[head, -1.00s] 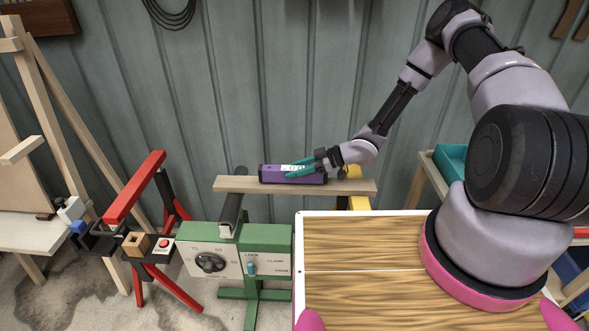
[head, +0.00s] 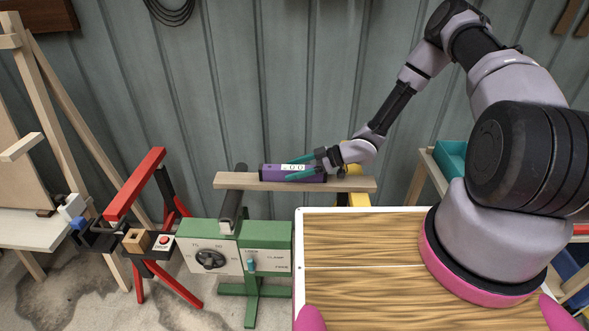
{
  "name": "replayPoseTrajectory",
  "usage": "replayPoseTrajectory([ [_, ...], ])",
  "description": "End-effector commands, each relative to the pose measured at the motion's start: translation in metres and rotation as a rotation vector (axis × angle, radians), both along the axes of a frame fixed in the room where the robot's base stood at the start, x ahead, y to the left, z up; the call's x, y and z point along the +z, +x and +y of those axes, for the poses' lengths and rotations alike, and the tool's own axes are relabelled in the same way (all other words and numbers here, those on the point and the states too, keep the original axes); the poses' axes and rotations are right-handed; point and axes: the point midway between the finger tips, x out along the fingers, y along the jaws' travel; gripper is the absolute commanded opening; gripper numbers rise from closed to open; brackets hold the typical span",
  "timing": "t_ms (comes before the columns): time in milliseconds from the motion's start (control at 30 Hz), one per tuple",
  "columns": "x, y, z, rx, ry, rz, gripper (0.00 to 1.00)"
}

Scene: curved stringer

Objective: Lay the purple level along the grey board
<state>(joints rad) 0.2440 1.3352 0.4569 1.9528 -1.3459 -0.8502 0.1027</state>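The purple level (head: 267,174) lies lengthwise along the board (head: 345,186), near its middle. Its light display, with dark digits, faces me. The board looks tan rather than grey and runs nearly level from left to right. My gripper (head: 288,169) is at the level, reaching in from the right. Its teal fingers are spread apart, one above the display and one across the level's lower part. Whether either finger still touches the level cannot be told.
A green machine (head: 265,236) with a dial stands under the board's left part, its black arm (head: 231,208) rising at the board. A yellow support (head: 358,202) is under the right part. A red sawhorse (head: 135,186) stands left; a wood-topped table (head: 370,235) is in front.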

Motion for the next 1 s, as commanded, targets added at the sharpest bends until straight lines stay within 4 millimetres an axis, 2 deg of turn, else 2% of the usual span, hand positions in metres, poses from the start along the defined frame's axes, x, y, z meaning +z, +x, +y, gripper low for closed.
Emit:
replayPoseTrajectory([
  [233, 0.0, 0.0, -0.002, -0.001, -0.001, 0.001, 0.77],
  [333, 0.003, 0.0, -0.01, -0.002, -0.001, 0.0, 0.77],
  [700, 0.031, -0.002, -0.075, -0.003, -0.001, -0.001, 0.77],
  [900, 0.04, -0.003, -0.096, -0.001, -0.001, -0.002, 0.77],
  [1000, 0.044, 0.003, -0.103, -0.015, -0.024, -0.005, 0.77],
])
